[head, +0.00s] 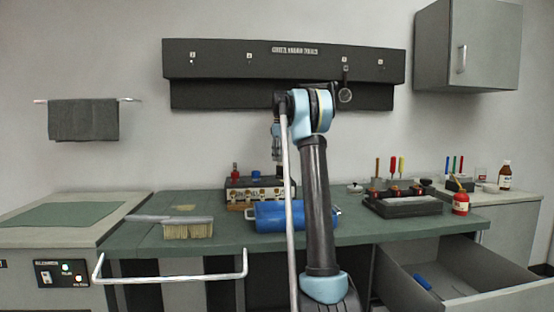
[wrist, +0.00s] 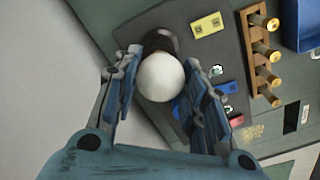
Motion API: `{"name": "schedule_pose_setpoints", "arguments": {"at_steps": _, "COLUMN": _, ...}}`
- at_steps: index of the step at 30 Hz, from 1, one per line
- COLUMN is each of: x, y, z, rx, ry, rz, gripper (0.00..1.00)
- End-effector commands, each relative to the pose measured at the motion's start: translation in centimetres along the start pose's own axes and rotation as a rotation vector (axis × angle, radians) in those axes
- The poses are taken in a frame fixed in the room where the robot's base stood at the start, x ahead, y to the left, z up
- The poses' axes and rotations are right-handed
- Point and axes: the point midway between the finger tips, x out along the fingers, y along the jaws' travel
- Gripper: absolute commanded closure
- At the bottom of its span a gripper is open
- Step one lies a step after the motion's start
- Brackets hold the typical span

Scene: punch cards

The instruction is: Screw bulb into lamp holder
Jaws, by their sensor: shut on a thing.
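A white round bulb (wrist: 161,78) sits between the two fingers of my gripper (wrist: 162,62), which is shut on it. A dark round piece, which looks like the lamp holder (wrist: 160,40), shows just beyond the bulb in the wrist view. The bulb covers part of it, and I cannot tell whether they touch. This piece is at the dark panel (wrist: 203,48) with the yellow, red and blue parts. In the head view my gripper (head: 276,153) hangs above the box (head: 259,196) on the bench, partly behind my arm. The bulb is not discernible there.
Brass terminals (wrist: 264,55) line up right of the panel. A blue cylinder (head: 268,217) lies in front of the box on the green bench (head: 236,237). A brush (head: 187,229) is on the left, a dark tray (head: 402,207) on the right. A drawer (head: 457,283) stands open.

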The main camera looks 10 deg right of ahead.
Motion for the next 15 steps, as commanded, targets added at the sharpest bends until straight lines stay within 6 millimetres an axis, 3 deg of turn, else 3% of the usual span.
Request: {"name": "schedule_pose_setpoints", "arguments": {"at_steps": 15, "x": 0.04, "y": 0.05, "z": -0.07, "rx": 0.349, "ry": 0.001, "rz": 0.001, "gripper": 0.83}}
